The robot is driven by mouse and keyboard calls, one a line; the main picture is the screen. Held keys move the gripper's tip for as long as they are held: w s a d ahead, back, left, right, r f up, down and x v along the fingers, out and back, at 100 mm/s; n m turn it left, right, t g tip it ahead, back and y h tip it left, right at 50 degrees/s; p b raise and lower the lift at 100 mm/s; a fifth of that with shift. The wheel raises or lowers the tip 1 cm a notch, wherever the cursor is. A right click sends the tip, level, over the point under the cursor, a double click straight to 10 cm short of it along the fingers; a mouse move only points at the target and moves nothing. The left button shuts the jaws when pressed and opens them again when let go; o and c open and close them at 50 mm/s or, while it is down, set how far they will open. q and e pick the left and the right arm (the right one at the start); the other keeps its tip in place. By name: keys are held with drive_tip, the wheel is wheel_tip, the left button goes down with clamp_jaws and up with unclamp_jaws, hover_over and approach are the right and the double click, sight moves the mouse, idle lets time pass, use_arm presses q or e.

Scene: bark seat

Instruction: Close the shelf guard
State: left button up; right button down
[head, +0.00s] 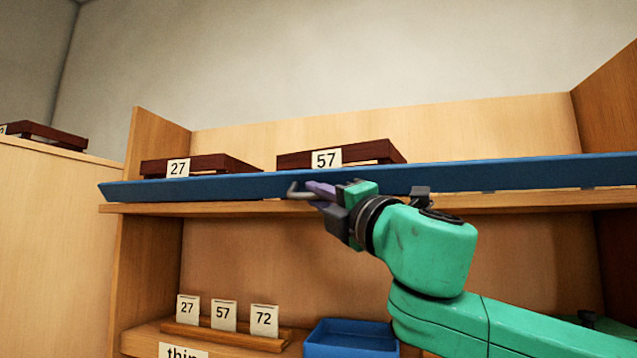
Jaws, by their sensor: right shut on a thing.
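The shelf guard (480,175) is a long blue bar running across the front of the upper shelf (160,208), from its left end past the right picture edge. It stands in front of the lower parts of the dark wooden trays. My right gripper (317,190) is at the guard's front, near the middle of the picture, shut on a grey hooked handle (295,191). The fingers partly hide the handle. I cannot tell whether the guard is latched. My left gripper is not in view.
Dark red-brown trays tagged 27 (215,164) and 57 (365,153) sit on the upper shelf behind the guard. Below are number cards (224,315) in a wooden holder and a blue bin (345,325). Another cabinet (50,220) stands at left.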

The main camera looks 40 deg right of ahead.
drive_tip(key=r+m+g+p, duration=0.1)
drive_tip(key=p, duration=0.2)
drive_tip(key=r+m+g+p, duration=0.1)
drive_tip(key=m+p, duration=0.1)
drive_tip(key=p, duration=0.2)
drive_tip(key=r+m+g+p, duration=0.1)
drive_tip(key=m+g+p, duration=0.1)
drive_tip(key=p, duration=0.2)
drive_tip(key=shift+w+d+r, duration=0.25)
drive_tip(key=shift+d, duration=0.1)
drive_tip(key=shift+w+d+m+g+p, duration=0.2)
drive_tip(key=shift+m+g+p, duration=0.45)
drive_tip(key=shift+p, duration=0.75)
drive_tip(key=c, duration=1.1)
unclamp_jaws()
drive_tip(key=shift+f, duration=0.1)
drive_tip(key=shift+d, duration=0.1)
drive_tip(key=shift+s, duration=0.1)
drive_tip(key=shift+s, duration=0.25)
drive_tip(key=b, duration=0.4)
approach(322, 178)
drive_tip(key=v, duration=0.5)
drive_tip(key=shift+s+a, duration=0.1)
drive_tip(key=shift+a, duration=0.35)
